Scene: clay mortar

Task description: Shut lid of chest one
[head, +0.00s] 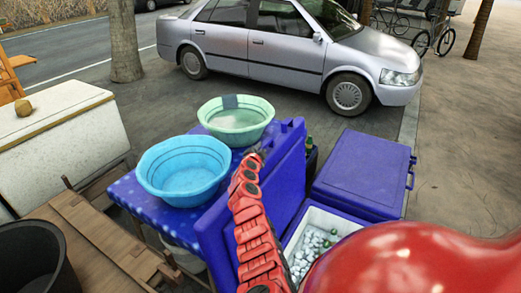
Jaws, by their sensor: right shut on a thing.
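An open chest (294,255) with a blue outside and white inner walls stands at the bottom centre, holding ice and green bottles. Its blue lid (283,178) is raised and stands steeply on the chest's left side. My right arm crosses in front of the lid and hides part of it. My right gripper (253,155) is at the lid's upper edge and looks shut on it; the fingertips are small and hard to make out. A second blue chest (362,172) with its lid down stands to the right. My left gripper is not in view.
A table with a blue patterned cloth (128,190) stands left of the lid, with a blue basin (184,168) and a green basin (236,120) on it. A white box (62,135), wooden bench (95,235) and dark pot (35,262) are farther left. A silver car (290,45) is behind.

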